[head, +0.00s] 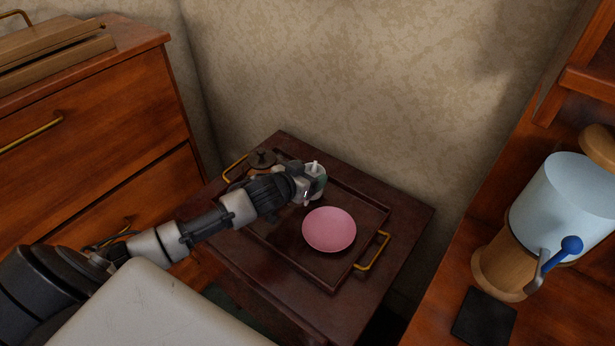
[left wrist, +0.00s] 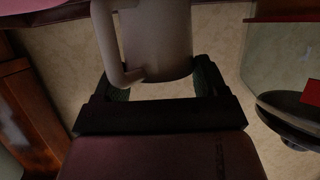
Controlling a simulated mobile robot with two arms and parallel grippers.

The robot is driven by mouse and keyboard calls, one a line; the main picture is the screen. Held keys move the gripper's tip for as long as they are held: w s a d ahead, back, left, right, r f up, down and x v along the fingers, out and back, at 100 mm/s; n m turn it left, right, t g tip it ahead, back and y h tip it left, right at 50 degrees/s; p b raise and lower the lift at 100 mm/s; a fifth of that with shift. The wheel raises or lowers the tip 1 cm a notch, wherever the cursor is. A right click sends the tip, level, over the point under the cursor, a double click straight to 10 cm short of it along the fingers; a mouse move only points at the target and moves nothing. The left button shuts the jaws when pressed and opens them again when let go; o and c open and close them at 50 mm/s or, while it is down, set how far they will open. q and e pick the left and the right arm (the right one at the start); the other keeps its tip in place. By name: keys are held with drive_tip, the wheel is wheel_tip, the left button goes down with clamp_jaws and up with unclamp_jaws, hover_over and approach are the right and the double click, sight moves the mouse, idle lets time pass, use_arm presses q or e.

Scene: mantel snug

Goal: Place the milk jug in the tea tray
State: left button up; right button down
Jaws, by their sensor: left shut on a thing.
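The tea tray (head: 370,214) is dark wood with brass handles and lies on a small dark side table. A pink plate (head: 329,230) lies in it. My left gripper (head: 304,186) is over the back part of the tray, shut on the pale milk jug (head: 317,172). In the left wrist view the jug (left wrist: 158,40) shows as a grey cylinder with a side handle, between the fingers (left wrist: 160,88). The arm hides part of the jug and tray in the head view. I cannot tell whether the jug touches the tray. My right gripper is not in view.
A wooden chest of drawers (head: 95,120) is at left. At right, a wooden surface holds a blue-grey cylindrical vessel (head: 565,205) on a wooden base. The side table's right corner (head: 412,212) is bare.

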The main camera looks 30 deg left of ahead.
use_arm(q)
drive_tip(key=shift+f, duration=0.45)
drive_tip(key=shift+f, duration=0.15)
drive_tip(key=o, duration=1.1)
drive_tip(key=shift+r, duration=0.2)
drive_tip(key=shift+s, duration=0.4)
drive_tip(key=v, duration=1.1)
